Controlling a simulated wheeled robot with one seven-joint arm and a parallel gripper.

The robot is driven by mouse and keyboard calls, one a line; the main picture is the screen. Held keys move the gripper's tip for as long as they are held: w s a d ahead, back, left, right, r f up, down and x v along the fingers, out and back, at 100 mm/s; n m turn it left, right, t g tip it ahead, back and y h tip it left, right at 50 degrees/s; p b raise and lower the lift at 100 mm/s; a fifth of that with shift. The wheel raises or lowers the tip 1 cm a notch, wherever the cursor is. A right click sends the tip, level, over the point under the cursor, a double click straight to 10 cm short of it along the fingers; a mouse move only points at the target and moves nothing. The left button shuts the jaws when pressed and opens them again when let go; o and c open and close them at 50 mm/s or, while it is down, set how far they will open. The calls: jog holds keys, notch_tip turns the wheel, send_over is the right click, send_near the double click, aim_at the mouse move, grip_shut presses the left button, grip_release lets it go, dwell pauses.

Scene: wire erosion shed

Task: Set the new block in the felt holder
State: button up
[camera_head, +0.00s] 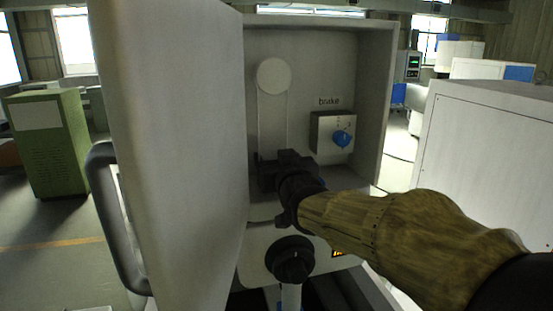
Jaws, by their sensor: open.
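My gripper (264,170) is open, inside the open cabinet (378,75), low in front of its back wall. It is dark and small here, and I cannot make out anything between its fingers. It covers the lower end of a pale vertical strip (272,125) that hangs below a round white disc (273,76). I cannot make out a new block or a felt holder; whatever is behind the gripper is hidden.
The cabinet door (180,130), with a grey handle (112,215), stands open close on the left. A box labelled "brake" with a blue knob (341,138) is right of the gripper. A black knob (292,260) is below. A white cabinet (485,150) stands on the right.

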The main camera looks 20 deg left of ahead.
jog(key=shift+r+p, duration=0.55)
jog(key=shift+p, duration=0.05)
jog(key=shift+s+d+f+b, duration=0.2)
jog(key=shift+s+d+b, duration=0.1)
jog(key=shift+s+b, duration=0.25)
jog(key=b+v, duration=0.4)
jog(key=v, duration=0.6)
jog(key=shift+s+d, duration=0.3)
jog(key=shift+r, duration=0.15)
